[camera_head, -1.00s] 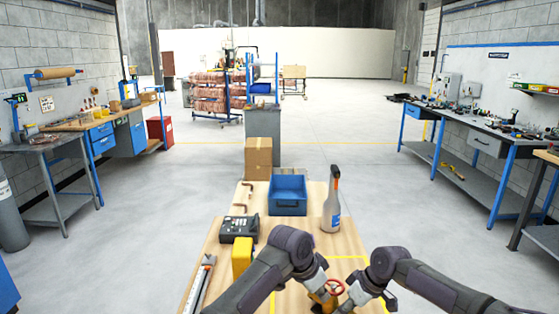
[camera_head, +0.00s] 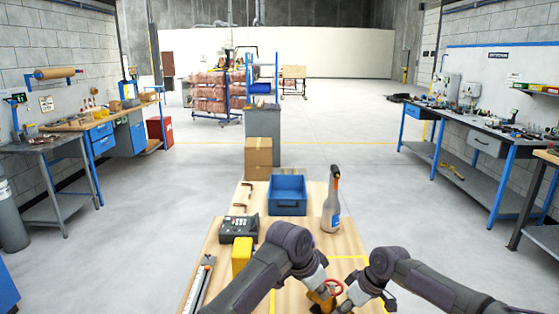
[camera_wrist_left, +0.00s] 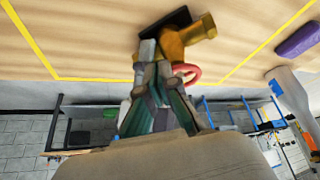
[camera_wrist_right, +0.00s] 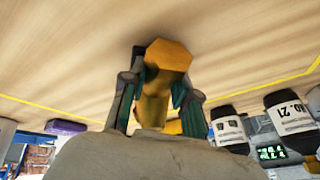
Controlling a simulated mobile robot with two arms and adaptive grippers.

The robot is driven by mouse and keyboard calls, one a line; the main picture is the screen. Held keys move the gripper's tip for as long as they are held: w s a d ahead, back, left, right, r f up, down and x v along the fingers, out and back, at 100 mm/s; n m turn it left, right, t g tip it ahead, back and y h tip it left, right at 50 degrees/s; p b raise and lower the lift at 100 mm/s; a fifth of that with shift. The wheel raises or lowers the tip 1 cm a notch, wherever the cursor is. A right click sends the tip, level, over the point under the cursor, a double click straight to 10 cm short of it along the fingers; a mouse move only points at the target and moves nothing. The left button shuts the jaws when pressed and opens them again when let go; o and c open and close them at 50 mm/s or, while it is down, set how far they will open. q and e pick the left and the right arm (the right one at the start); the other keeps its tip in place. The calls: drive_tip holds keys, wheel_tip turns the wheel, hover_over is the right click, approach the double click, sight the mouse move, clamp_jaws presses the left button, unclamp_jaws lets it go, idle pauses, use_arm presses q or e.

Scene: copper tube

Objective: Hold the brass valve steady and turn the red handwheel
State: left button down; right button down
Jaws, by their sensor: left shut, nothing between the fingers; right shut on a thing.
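The brass valve (camera_head: 318,297) is on the wooden table near its front edge, partly hidden by my arms. It also shows in the left wrist view (camera_wrist_left: 186,40) and the right wrist view (camera_wrist_right: 166,58). Its red handwheel (camera_head: 334,287) shows between my two grippers, and part of its rim appears beside the fingers in the left wrist view (camera_wrist_left: 188,73). My left gripper (camera_wrist_left: 158,60) is shut and empty, close against the valve and wheel; whether it touches them I cannot tell. My right gripper (camera_wrist_right: 163,82) is shut on the valve body, with a finger on each side.
A cardboard box (camera_head: 258,158) stands behind. Yellow tape (camera_head: 347,257) marks the work area.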

use_arm(q)
wheel_tip(320, 180, up, 5)
drive_tip(key=shift+f, duration=0.15)
drive_tip(key=shift+w, duration=0.1)
drive_tip(key=w+a+f, duration=0.1)
drive_tip(key=w+f, duration=0.2)
drive_tip(key=f, duration=0.3)
drive_tip(key=shift+w+a, duration=0.15)
drive_tip(key=shift+a, duration=0.25)
idle(0.5)
drive_tip(key=shift+d, duration=0.35)
idle(0.6)
